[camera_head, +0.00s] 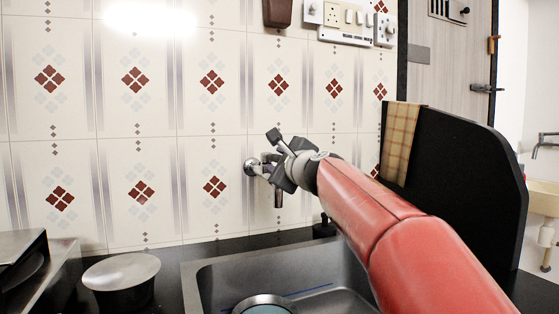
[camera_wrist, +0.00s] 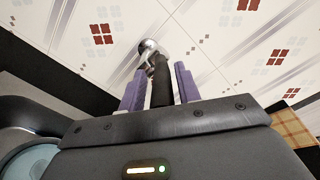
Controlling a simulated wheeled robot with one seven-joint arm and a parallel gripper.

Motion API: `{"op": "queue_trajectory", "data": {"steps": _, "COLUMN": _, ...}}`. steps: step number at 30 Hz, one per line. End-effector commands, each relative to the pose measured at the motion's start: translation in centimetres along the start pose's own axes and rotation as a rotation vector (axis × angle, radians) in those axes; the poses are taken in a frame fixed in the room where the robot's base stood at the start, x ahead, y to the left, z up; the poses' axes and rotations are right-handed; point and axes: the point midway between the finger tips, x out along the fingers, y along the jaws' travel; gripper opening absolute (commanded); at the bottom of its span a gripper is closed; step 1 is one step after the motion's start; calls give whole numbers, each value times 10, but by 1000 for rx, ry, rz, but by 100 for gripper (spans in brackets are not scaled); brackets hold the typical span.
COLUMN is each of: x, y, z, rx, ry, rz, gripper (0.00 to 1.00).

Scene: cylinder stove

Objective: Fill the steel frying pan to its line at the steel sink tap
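A round metal vessel, seemingly the steel frying pan (camera_head: 265,299), sits in the steel sink (camera_head: 215,277), cut off by the bottom edge. Its inside looks pale blue-green, also at the lower left of the wrist view (camera_wrist: 32,163). Its fill line cannot be made out. The tap (camera_head: 251,167) comes out of the tiled wall above the sink, its spout (camera_head: 278,198) pointing down. My gripper (camera_head: 282,158) is at the tap. In the wrist view its purple-padded fingers (camera_wrist: 159,90) stand apart on either side of the tap's dark part (camera_wrist: 161,82). No water stream shows.
A lidded steel pot (camera_head: 121,284) stands on the dark counter left of the sink, beside a metal stove-like unit (camera_head: 40,270). A black panel (camera_head: 455,170) with a checked cloth (camera_head: 401,145) rises at the right. Sockets (camera_head: 350,20) are on the wall above.

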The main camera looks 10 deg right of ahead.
Motion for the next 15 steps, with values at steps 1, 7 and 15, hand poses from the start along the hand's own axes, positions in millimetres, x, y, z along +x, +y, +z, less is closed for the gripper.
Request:
{"op": "queue_trajectory", "data": {"steps": 1, "x": 0, "y": 0, "z": 0, "rx": 0, "ry": 0, "rz": 0, "gripper": 40}}
{"op": "queue_trajectory", "data": {"steps": 7, "x": 0, "y": 0, "z": 0, "rx": 0, "ry": 0, "rz": 0, "gripper": 41}}
{"op": "queue_trajectory", "data": {"steps": 15, "x": -23, "y": 0, "z": -1, "rx": -1, "ry": -1, "rz": -3, "gripper": 41}}
